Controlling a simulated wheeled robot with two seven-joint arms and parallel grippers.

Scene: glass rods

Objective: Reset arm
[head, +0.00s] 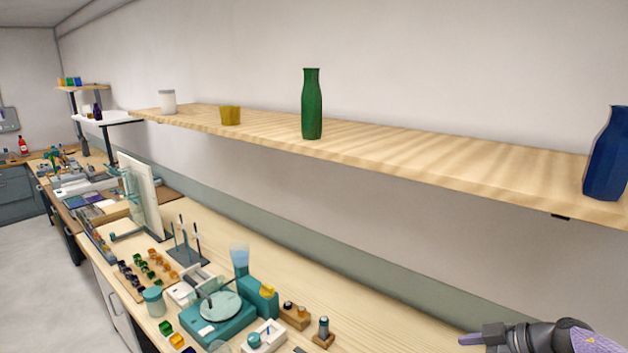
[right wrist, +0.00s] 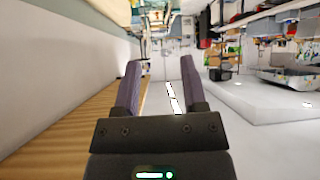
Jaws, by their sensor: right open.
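My right gripper (head: 482,335) is at the bottom right of the head view, in front of the bench and below the wall shelf (head: 420,166). In the right wrist view its two dark purple fingers (right wrist: 161,80) are spread apart with nothing between them. My left gripper is in neither view.
The shelf holds a white jar (head: 167,101), a yellow cup (head: 230,115), a green bottle (head: 312,105) and a blue bottle (head: 606,155). The bench below carries a teal device (head: 220,315), a rod stand (head: 188,252) and small blocks. The bench's right part looks clear.

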